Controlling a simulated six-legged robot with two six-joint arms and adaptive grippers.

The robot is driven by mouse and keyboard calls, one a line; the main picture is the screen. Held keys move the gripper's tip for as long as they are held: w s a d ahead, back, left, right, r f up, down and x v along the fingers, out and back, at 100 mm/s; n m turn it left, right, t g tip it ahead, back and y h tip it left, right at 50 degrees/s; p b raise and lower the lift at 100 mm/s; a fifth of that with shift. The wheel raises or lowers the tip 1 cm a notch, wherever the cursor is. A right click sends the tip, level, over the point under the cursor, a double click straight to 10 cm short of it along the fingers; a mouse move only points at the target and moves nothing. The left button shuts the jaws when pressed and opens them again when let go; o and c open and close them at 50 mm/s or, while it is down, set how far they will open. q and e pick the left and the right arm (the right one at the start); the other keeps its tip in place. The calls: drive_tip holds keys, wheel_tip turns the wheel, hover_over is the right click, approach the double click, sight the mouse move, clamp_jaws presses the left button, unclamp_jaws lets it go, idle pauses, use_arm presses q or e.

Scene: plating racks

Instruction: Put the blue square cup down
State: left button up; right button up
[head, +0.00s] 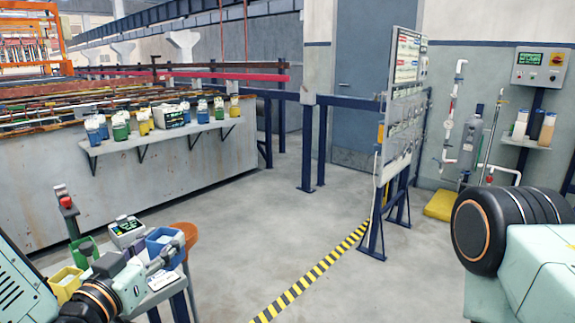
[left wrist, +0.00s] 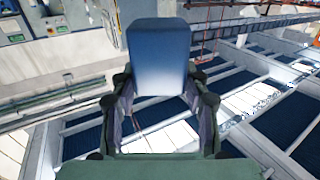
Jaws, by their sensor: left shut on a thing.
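The blue square cup (head: 165,243) shows at the lower left of the head view, at the small table. In the left wrist view the blue cup (left wrist: 157,52) stands out between the two fingers. My left gripper (head: 157,262) is shut on it; it also shows in the left wrist view (left wrist: 162,95). The cup's underside and any gap to the tabletop are hidden in the head view, so I cannot tell whether it touches. My right arm shows at the right edge, but its gripper is out of view.
On the small table (head: 165,281) are a yellow cup (head: 66,284), a small meter (head: 126,231) and a green stand with a red button (head: 66,202). An orange-brown round seat (head: 186,232) is close behind the blue cup. Open floor (head: 250,215) lies to the right.

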use_arm(q)
drive_tip(key=s+d+f+m+g+h, duration=0.1)
drive_tip(key=s+d+f+m+h, duration=0.2)
drive_tip(key=s+f, duration=0.8)
drive_tip(key=shift+d+g+h, duration=0.4)
drive_tip(key=shift+d+h, duration=0.5)
drive_tip(key=shift+d, duration=0.2)
drive_tip(key=shift+s+a+f, duration=0.1)
drive_tip(key=shift+a, duration=0.1)
